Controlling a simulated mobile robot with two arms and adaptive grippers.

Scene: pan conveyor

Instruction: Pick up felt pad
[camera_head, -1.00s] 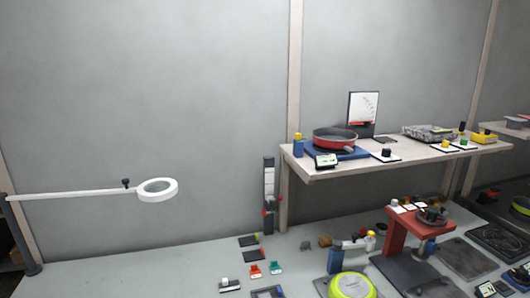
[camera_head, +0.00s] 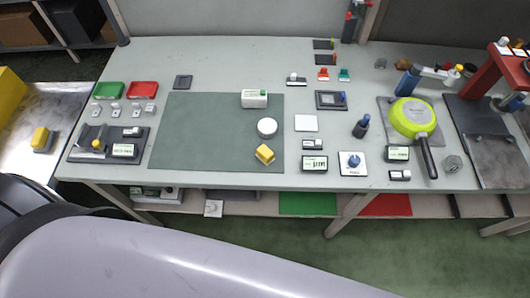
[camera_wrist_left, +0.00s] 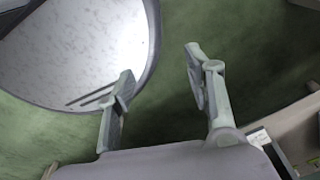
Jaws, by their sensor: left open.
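I cannot tell for certain which item is the felt pad. Flat candidates in the head view are a white square (camera_head: 306,123) on the right of the green mat and a small dark grey square (camera_head: 183,82) above the mat's left part. A white round piece (camera_head: 267,127) lies on the mat. My left gripper (camera_wrist_left: 158,78) shows in the left wrist view, open and empty, with green floor beyond its fingers. It is out of sight in the head view. My right gripper is in neither view.
The green mat (camera_head: 200,150) lies mid-table, with a white box (camera_head: 254,98) and a yellow block (camera_head: 265,154) on it. A lime-green pan (camera_head: 413,118) stands to the right. Red and green trays (camera_head: 142,90) lie at the left. The mat's left half is clear.

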